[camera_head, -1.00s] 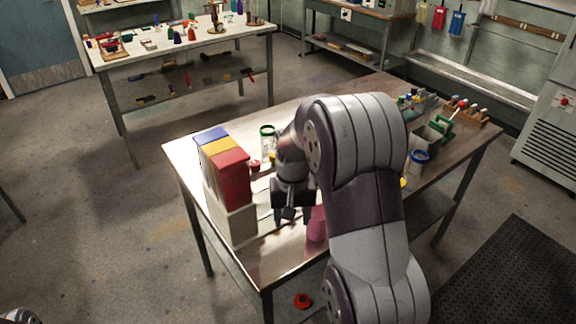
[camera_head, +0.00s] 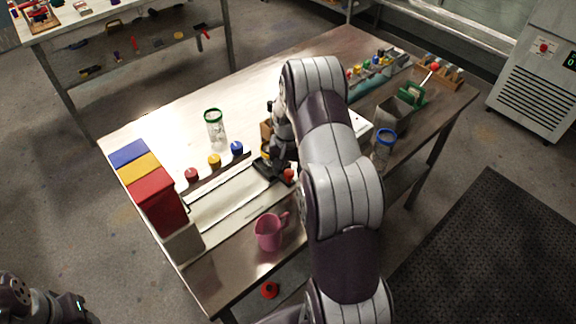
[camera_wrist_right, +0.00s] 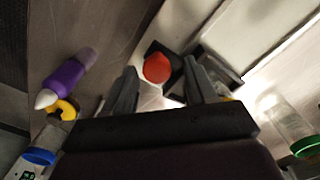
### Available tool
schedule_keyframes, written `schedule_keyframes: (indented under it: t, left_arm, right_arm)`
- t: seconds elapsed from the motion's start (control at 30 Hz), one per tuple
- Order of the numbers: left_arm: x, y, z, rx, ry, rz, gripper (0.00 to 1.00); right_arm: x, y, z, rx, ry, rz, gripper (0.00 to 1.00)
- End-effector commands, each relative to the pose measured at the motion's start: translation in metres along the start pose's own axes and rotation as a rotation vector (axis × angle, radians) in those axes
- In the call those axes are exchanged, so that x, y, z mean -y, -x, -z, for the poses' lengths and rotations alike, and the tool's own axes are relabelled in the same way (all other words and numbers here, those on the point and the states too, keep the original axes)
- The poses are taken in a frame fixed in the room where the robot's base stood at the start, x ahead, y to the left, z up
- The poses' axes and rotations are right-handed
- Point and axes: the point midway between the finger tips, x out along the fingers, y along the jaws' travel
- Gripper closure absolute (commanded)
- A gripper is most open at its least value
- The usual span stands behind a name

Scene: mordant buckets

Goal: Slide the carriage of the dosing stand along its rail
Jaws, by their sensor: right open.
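The dosing stand's pale rail (camera_head: 222,198) lies along the table's near left part. A red knob (camera_head: 288,174) sits at the rail's right end; it also shows in the right wrist view (camera_wrist_right: 157,68) on a black block, which looks like the carriage (camera_wrist_right: 170,84). My right gripper (camera_head: 272,168) is low over that end, close to the knob. In the wrist view its open fingers (camera_wrist_right: 160,72) are on either side of the knob, with gaps visible. Whether they touch the block I cannot tell. Part of my left arm shows at the lower left; its fingers do not.
Red, yellow and blue pots (camera_head: 214,160) stand in a row behind the rail. Stacked coloured bins (camera_head: 150,190) are at its left end. A pink jug (camera_head: 269,232) stands in front. A green-lidded jar (camera_head: 214,128) is behind. A blue-rimmed jar (camera_head: 384,148) stands right of my arm.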

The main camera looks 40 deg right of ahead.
Motion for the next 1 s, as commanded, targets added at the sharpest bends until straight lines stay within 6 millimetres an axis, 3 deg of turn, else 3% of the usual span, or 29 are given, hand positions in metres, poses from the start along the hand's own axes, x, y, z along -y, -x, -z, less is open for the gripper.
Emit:
schedule_keyframes:
  t: [0.17, 0.33, 0.67, 1.0]
  left_arm:
    - [0.0, 0.0, 0.0, 0.0, 0.0, 0.0, 0.57]
    - [0.0, 0.0, 0.0, 0.0, 0.0, 0.0, 0.57]
    - [0.0, 0.0, 0.0, 0.0, 0.0, 0.0, 0.57]
    - [0.0, 0.004, 0.0, 0.0, 0.0, 0.0, 0.57]
  right_arm:
    - [0.0, 0.001, 0.0, -0.001, 0.001, 0.0, 0.44]
    - [0.0, 0.001, 0.0, 0.0, 0.001, 0.0, 0.99]
    - [0.004, 0.001, -0.003, -0.003, 0.003, 0.001, 1.0]
    - [0.048, 0.001, -0.047, 0.0, 0.006, 0.001, 1.0]
